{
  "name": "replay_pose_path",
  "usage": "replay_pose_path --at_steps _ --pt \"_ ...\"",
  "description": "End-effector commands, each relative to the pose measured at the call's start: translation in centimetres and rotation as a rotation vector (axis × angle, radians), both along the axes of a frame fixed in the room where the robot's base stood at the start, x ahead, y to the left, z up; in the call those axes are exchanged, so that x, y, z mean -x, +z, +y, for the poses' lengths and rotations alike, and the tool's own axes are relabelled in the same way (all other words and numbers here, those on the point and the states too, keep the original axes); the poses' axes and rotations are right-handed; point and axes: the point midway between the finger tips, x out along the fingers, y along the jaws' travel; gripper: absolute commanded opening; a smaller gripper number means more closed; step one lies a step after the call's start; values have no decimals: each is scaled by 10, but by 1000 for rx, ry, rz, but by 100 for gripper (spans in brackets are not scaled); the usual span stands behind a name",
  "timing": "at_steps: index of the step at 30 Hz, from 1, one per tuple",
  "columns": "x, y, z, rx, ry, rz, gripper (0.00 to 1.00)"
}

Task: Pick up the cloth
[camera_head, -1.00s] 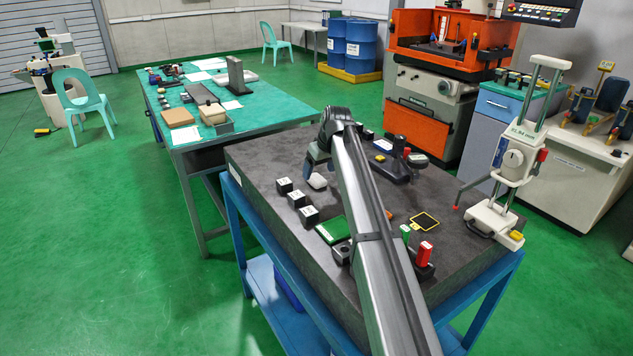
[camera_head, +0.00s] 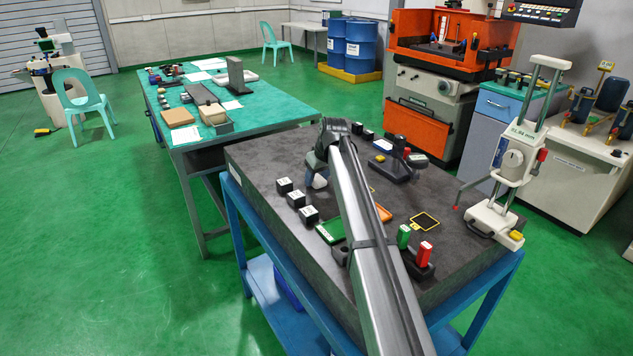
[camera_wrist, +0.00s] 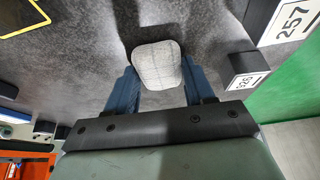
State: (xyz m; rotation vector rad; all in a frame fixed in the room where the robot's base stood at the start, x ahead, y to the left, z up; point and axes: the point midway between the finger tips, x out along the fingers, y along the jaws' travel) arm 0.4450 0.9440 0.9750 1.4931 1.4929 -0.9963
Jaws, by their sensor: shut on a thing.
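The cloth (camera_wrist: 158,64) is a pale grey-white, rounded pad with a fine weave. In the wrist view it sits between the two blue fingers of my gripper (camera_wrist: 156,84), which are shut on it. In the head view the cloth (camera_head: 320,181) shows as a small pale patch below my gripper (camera_head: 313,172), partly hidden by the fingers. The cloth is at or just above the dark granite plate (camera_head: 266,158); I cannot tell whether it still touches the surface.
Several black numbered blocks (camera_head: 296,199) stand just left of my gripper. A green case (camera_head: 331,231), a green block (camera_head: 403,236) and a red block (camera_head: 425,252) are nearer the front. A height gauge (camera_head: 511,155) stands at the right. A yellow-edged square (camera_head: 425,221) lies on the plate.

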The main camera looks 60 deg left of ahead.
Motion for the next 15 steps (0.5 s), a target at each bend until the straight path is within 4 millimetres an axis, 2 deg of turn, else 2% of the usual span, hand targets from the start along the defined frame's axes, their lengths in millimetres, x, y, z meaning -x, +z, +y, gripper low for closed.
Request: replay_pose_path --at_steps 1,5,15 --pt "0 -1 0 1 0 0 36" --pt "0 -1 0 1 0 0 24" --pt "0 6 0 1 0 0 23"
